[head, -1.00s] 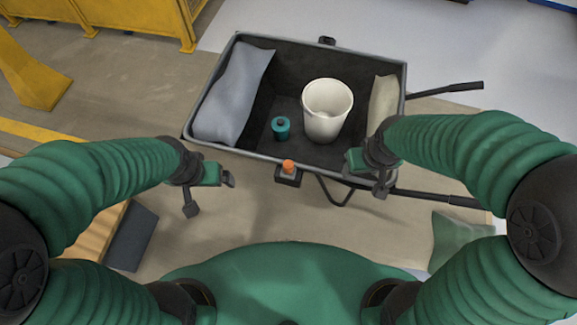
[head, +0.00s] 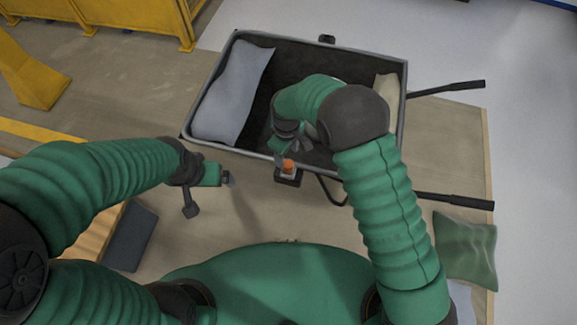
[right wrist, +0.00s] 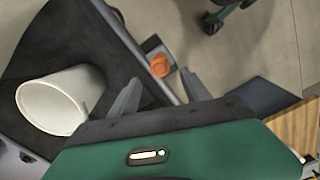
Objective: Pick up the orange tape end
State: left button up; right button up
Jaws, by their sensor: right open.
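The orange tape end (head: 288,164) sits upright in a small dark holder (head: 287,178) on the front rim of the cart. It also shows in the right wrist view (right wrist: 159,66), just beyond and between my right fingertips. My right gripper (head: 287,152) is open and empty, over the cart's front rim close behind the tape end; in the right wrist view its two fingers (right wrist: 160,93) stand apart with nothing between them. My left gripper (head: 210,194) is left of the tape end, outside the cart, with its fingers apart and empty.
The dark cart (head: 302,46) holds a grey bag (head: 232,95), a beige bag (head: 386,88) and a white bucket (right wrist: 55,100), mostly hidden by my right arm in the head view. Handles (head: 450,88) stick out right. A green cushion (head: 466,248) lies right.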

aim_at(289, 163)
notch_tip(289, 163, down, 2)
jog(key=shift+f, duration=0.1)
jog(key=f, duration=0.5)
jog(key=shift+s+d, duration=0.25)
jog(key=shift+d, duration=0.05)
jog(key=shift+c, duration=0.5)
grip_shut()
